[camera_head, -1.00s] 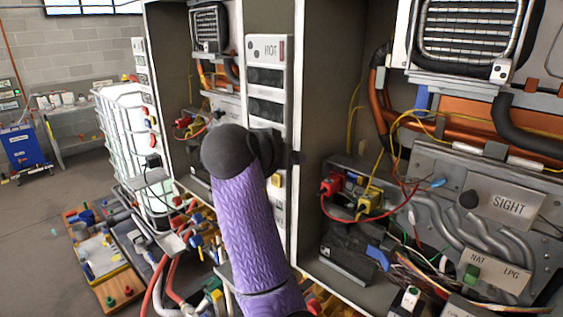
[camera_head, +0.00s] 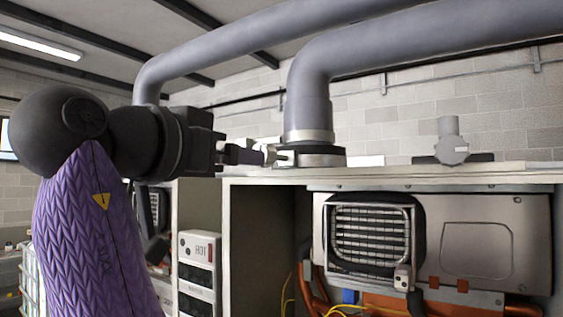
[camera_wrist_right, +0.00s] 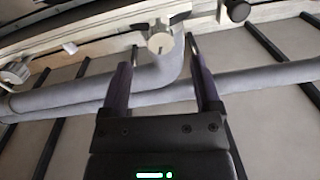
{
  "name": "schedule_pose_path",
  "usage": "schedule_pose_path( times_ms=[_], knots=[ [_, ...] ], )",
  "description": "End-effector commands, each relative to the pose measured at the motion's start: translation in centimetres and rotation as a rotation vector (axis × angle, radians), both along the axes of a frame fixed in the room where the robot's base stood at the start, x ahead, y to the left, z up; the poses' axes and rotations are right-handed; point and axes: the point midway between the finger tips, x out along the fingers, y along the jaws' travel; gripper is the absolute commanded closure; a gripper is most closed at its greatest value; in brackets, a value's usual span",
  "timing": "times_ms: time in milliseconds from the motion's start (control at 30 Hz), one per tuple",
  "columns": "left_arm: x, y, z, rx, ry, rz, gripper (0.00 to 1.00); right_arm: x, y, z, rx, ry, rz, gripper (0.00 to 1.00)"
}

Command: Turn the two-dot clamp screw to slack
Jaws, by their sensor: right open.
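A metal clamp (camera_head: 315,158) sits around the foot of the near grey flue pipe (camera_head: 310,105), on top of the heater cabinet. A small pale screw head (camera_head: 270,150) shows at its left side. Dot marks are too small to read.
Another fitting with a round grey cap (camera_head: 452,150) stands farther right on the cabinet top (camera_head: 400,176). A second flue pipe (camera_head: 215,50) runs behind.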

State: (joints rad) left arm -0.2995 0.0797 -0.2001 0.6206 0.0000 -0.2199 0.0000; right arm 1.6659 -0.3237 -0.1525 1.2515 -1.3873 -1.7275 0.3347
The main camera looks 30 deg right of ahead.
Motion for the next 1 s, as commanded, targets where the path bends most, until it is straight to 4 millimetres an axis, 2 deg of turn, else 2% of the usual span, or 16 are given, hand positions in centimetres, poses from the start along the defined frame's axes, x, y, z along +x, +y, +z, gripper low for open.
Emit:
schedule_pose_path(
  times_ms=[67, 300, 433, 600, 800, 867, 1000],
  knots=[
    [0.0, 0.0, 0.4, -0.001, 0.0, 0.0, 1.0, -0.5, -0.4, 1.2, -0.005, -0.02, -0.017, 0.19],
    [0.0, 0.0, 2.6, 0.0, 0.001, 0.0, 1.0, 1.8, -5.4, 1.3, -0.005, -0.018, -0.02, 0.19],
    [0.0, 0.0, 3.6, 0.0, 0.0, 0.0, 1.0, 2.8, -7.6, 1.2, -0.005, -0.019, -0.019, 0.19],
    [0.0, 0.0, 4.0, 0.0, 0.0, 0.0, 1.0, 3.4, -8.8, 0.9, -0.006, -0.018, -0.016, 0.19],
    [0.0, 0.0, 3.9, 0.0, 0.001, 0.0, 1.0, 3.5, -8.8, 0.8, -0.006, -0.019, -0.015, 0.19],
    [0.0, 0.0, 3.9, 0.0, 0.001, 0.0, 1.0, 3.5, -8.8, 0.8, -0.006, -0.019, -0.015, 0.3],
    [0.0, 0.0, 3.9, 0.0, 0.001, 0.0, 1.0, 3.5, -8.8, 0.8, -0.006, -0.019, -0.014, 0.6]
  ],
)
